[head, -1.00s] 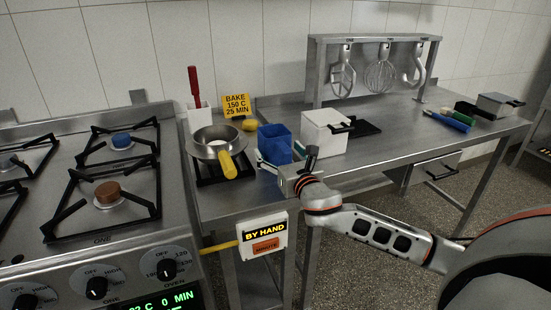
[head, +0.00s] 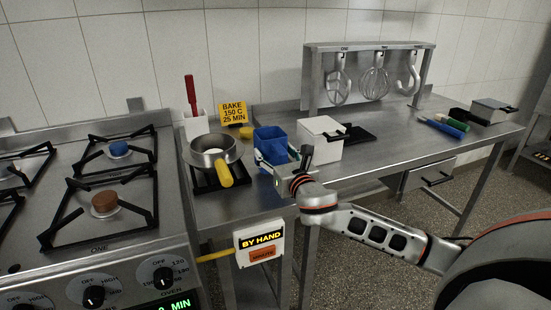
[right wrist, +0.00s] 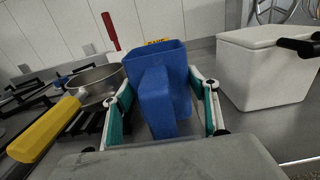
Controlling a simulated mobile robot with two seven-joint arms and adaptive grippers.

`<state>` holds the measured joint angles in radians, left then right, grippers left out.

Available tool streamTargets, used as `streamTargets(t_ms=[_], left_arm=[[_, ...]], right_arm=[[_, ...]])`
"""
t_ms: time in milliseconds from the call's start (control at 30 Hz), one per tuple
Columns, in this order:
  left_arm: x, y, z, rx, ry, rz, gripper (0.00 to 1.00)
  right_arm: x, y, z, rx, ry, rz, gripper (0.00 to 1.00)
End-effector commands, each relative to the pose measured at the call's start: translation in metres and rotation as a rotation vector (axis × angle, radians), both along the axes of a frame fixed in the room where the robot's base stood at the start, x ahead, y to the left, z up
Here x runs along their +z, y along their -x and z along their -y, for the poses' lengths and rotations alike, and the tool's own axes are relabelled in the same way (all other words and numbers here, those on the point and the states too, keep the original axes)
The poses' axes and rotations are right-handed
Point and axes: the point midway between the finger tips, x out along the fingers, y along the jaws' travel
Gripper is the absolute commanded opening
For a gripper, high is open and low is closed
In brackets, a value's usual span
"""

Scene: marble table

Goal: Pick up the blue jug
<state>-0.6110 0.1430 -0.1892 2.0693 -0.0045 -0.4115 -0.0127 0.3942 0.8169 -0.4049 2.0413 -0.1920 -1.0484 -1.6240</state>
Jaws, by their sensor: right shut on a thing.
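The blue jug (head: 271,141) stands upright between the pan and the white box; it also shows in the right wrist view (right wrist: 158,88), its handle towards the camera. My right gripper (head: 276,166) is at the jug's near side. In the right wrist view its two teal-padded fingers (right wrist: 163,112) lie along the jug's left and right sides, shut on it. The jug's base is hidden, so I cannot tell whether it touches the table. My left gripper is not in view.
A pan with a yellow handle (head: 224,172) sits left of the jug, and a white lidded box (head: 318,139) close on its right. A yellow sign (head: 232,112) and a white holder with a red-handled tool (head: 191,95) stand behind. The stove (head: 100,255) is at left.

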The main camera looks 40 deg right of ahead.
Motion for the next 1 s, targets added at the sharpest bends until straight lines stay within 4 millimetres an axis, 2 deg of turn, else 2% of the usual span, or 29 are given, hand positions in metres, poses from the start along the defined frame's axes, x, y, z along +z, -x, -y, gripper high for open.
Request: streamTargets(t_ms=[33,100,300,500,700,1000], left_arm=[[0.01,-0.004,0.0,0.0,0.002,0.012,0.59],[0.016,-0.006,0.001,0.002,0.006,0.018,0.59],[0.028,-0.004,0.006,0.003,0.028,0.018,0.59],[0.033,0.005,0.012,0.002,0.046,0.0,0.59],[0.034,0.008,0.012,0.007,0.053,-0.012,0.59],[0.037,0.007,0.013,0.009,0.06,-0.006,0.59]], right_arm=[[0.024,0.0,0.0,0.001,0.002,0.017,0.24],[0.043,0.0,0.0,0.0,0.002,0.02,0.24],[0.099,0.001,0.0,0.0,0.003,0.02,0.24],[0.144,0.0,0.0,0.001,0.002,0.015,0.24],[0.172,0.0,0.0,0.0,0.002,0.012,0.24],[0.183,0.0,0.0,0.001,0.001,0.007,0.24]])
